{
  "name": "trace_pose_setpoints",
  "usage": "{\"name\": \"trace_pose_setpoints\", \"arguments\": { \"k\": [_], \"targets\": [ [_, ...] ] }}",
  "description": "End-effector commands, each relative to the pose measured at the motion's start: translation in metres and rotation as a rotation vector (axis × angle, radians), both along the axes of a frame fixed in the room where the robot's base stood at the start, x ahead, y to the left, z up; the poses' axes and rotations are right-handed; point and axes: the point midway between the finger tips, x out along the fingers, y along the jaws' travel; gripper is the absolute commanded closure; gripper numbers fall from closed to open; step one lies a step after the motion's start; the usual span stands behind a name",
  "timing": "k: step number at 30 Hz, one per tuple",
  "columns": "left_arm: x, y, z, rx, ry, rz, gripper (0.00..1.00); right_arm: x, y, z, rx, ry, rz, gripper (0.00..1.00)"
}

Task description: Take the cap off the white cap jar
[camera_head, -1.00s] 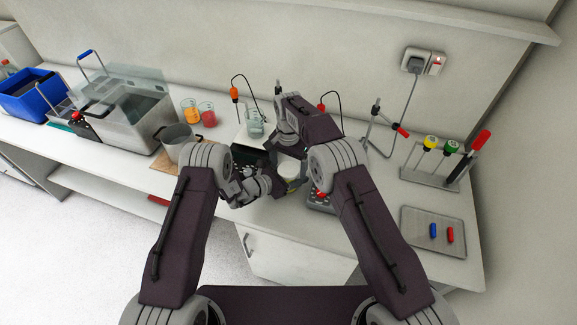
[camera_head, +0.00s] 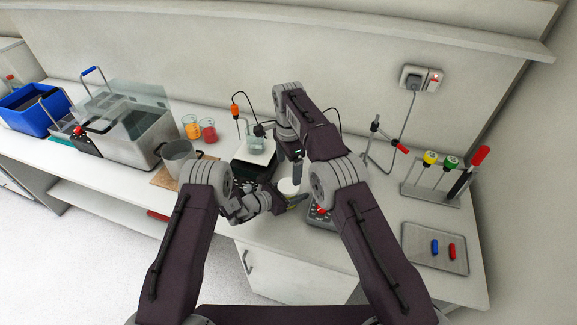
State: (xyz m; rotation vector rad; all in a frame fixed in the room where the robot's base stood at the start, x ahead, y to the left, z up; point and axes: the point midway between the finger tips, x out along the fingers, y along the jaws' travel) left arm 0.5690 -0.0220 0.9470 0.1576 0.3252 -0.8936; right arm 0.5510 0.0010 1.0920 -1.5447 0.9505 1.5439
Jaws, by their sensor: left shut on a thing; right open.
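The white cap jar (camera_head: 289,187) stands on the bench in front of the balance, its white top showing between my two arms. My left gripper (camera_head: 292,202) reaches in from the left and is shut on the jar, low on its side. Much of the jar body is hidden by the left gripper. My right gripper (camera_head: 297,174) points down just above and behind the white top. It is open, with nothing seen in it, and its far finger is largely hidden.
A balance with a white plate (camera_head: 254,152) and a small beaker stands behind the jar. A red-buttoned device (camera_head: 320,214) is close to the right. A metal pot (camera_head: 178,158) is left, a grey tray (camera_head: 408,250) right. Bench between device and tray is partly clear.

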Motion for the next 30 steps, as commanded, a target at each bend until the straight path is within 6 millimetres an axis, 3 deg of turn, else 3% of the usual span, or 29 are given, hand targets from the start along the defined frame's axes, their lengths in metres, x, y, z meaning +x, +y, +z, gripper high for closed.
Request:
{"name": "trace_pose_setpoints", "arguments": {
  "k": [13, 24, 30],
  "targets": [
    [-0.001, 0.000, -0.001, 0.001, 0.002, -0.001, 1.00, -0.001, 0.000, -0.071, -0.001, 0.003, 0.004, 0.13],
    [-0.001, 0.000, -0.001, 0.001, 0.002, -0.001, 1.00, 0.000, 0.000, -0.079, 0.000, 0.000, 0.004, 0.13],
    [0.000, 0.000, -0.001, 0.001, 0.002, 0.000, 1.00, 0.000, 0.000, -0.079, 0.000, 0.000, 0.004, 0.69]
  ]
}}
